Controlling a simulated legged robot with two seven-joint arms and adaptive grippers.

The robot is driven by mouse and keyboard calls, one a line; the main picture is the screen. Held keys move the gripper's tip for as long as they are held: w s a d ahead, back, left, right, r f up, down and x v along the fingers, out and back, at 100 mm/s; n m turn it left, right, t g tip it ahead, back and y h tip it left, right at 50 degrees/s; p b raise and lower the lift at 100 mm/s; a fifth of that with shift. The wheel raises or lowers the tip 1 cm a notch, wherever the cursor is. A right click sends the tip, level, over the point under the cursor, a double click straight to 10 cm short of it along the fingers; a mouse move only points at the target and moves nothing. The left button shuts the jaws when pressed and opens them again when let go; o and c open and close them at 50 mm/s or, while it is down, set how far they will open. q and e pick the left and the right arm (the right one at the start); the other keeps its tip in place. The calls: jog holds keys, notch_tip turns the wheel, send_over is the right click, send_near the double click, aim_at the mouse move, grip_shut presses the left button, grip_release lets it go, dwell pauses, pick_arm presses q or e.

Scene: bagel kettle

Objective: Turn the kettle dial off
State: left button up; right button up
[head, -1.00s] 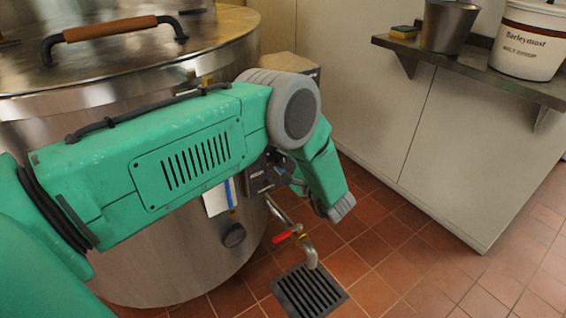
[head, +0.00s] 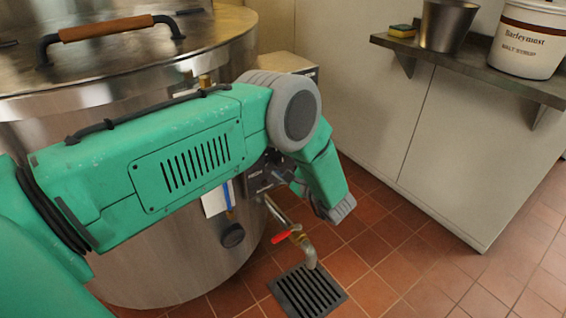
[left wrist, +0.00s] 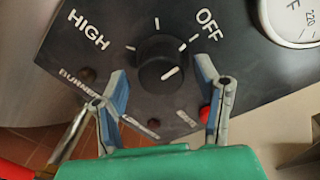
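The kettle dial (left wrist: 162,65) is a round black knob on a dark control panel (left wrist: 110,35), seen close up in the left wrist view. The panel reads HIGH at upper left and OFF at upper right. The white mark on the knob's face does not line up with OFF. My left gripper (left wrist: 160,72) is open, with one finger to each side of the knob; I cannot tell whether either touches it. In the head view the big steel kettle (head: 190,265) stands at left, and my left arm hides much of its control box (head: 255,182). My right gripper is out of view.
A drain pipe with a red-handled valve (head: 290,237) is below the control box, over a floor grate (head: 308,291). A steel shelf (head: 470,68) holds a metal pot (head: 447,27), a white bucket (head: 533,40) and a sponge (head: 402,31). Tiled floor is clear at right.

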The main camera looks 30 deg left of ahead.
pick_arm(q)
jog(key=shift+r, duration=0.15)
jog(key=shift+d, duration=0.1)
jog(key=v, duration=1.1)
jog(key=shift+d, duration=0.4)
jog(key=shift+s, duration=0.15)
jog(key=shift+a, duration=0.1)
